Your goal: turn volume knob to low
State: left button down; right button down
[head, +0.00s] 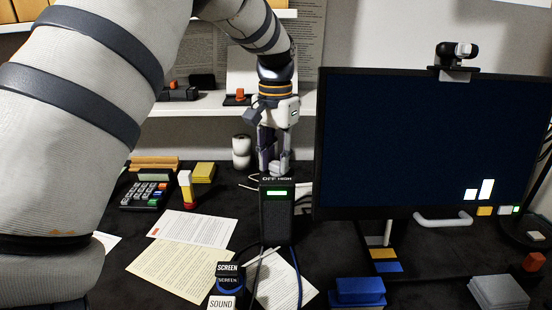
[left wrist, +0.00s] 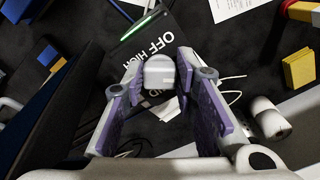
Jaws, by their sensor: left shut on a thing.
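The volume knob is a small pale cap on top of a black box (head: 277,218) that stands on the desk left of the monitor. The box's top is lettered OFF and HIGH, with another label partly hidden, and a green light glows on its front. My left gripper (head: 274,163) points down from above and is shut on the knob (left wrist: 160,72), which sits between its purple-padded fingers in the left wrist view. The knob's pointer cannot be made out. The monitor (head: 420,140) shows two white bars at its lower right. My right gripper is out of view.
SCREEN (head: 229,270) and SOUND (head: 221,302) buttons stand in front of the box. A white cylinder (head: 241,151) stands behind. Cables run around the box.

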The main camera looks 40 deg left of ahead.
aim_at(275, 164)
pick_arm(q)
jog(key=shift+m, duration=0.8)
jog(key=c, duration=1.3)
grip_release()
notch_tip(275, 164, up, 12)
